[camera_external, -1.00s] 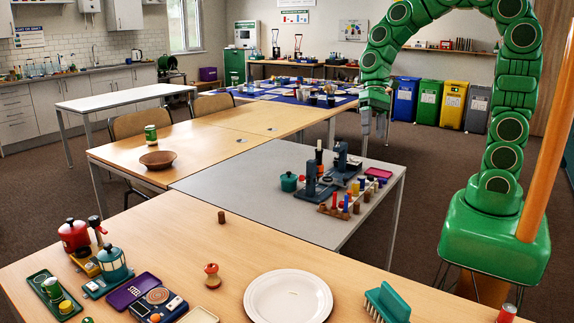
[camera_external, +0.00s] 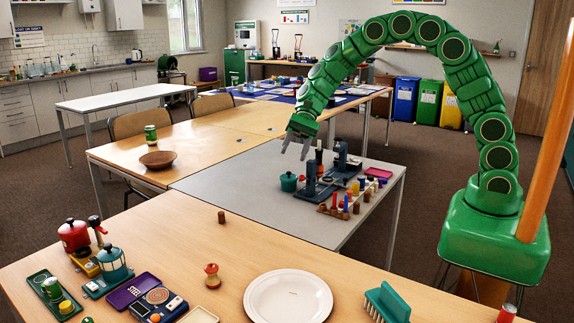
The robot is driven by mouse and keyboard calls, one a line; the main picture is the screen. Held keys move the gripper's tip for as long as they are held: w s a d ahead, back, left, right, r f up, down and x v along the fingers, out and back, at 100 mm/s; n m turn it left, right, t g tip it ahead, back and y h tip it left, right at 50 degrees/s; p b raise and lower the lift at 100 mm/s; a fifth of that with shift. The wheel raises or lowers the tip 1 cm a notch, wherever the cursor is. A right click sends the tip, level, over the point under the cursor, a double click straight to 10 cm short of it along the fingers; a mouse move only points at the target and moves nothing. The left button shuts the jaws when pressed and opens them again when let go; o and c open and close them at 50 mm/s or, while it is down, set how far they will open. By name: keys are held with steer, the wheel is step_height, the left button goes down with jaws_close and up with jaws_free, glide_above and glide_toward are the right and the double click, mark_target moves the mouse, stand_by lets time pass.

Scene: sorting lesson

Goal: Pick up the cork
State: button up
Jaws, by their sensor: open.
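A small brown cylinder (camera_external: 221,217), which looks like the cork, stands upright by itself near the far edge of the front wooden table (camera_external: 165,245). My gripper (camera_external: 294,153) is open and empty, with its grey fingers pointing down and to the left. In the picture it is above and to the right of the cork, well apart from it, over the grey table (camera_external: 235,185). Several small brown pieces also stand in a rack (camera_external: 335,212) on the grey table; I cannot tell what they are made of.
A white plate (camera_external: 262,305), an apple core (camera_external: 212,276) and a teal brush (camera_external: 386,303) are on the front table. Red (camera_external: 74,236) and teal (camera_external: 112,263) pots stand at left. A teal pot (camera_external: 289,182) is below my gripper. The surface around the cork is clear.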

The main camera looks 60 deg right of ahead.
steer(key=w+a+f+m+t+y, duration=0.15)
steer(key=w+a+f+m, duration=0.3)
steer(key=w+f, duration=0.5)
steer(key=m+t+y, duration=0.3)
steer(key=m, duration=0.3)
glide_toward(221, 212)
steer(key=shift+n+g, duration=0.25)
steer(key=x, duration=0.5)
steer(key=shift+a+f, duration=0.15)
steer(key=shift+f, duration=0.2)
steer(key=shift+h+x, duration=0.25)
steer(key=shift+x, duration=1.45)
steer(key=shift+w+a+f, duration=0.15)
steer(key=shift+a+f, duration=0.2)
steer(key=shift+a, duration=0.25)
jaws_close()
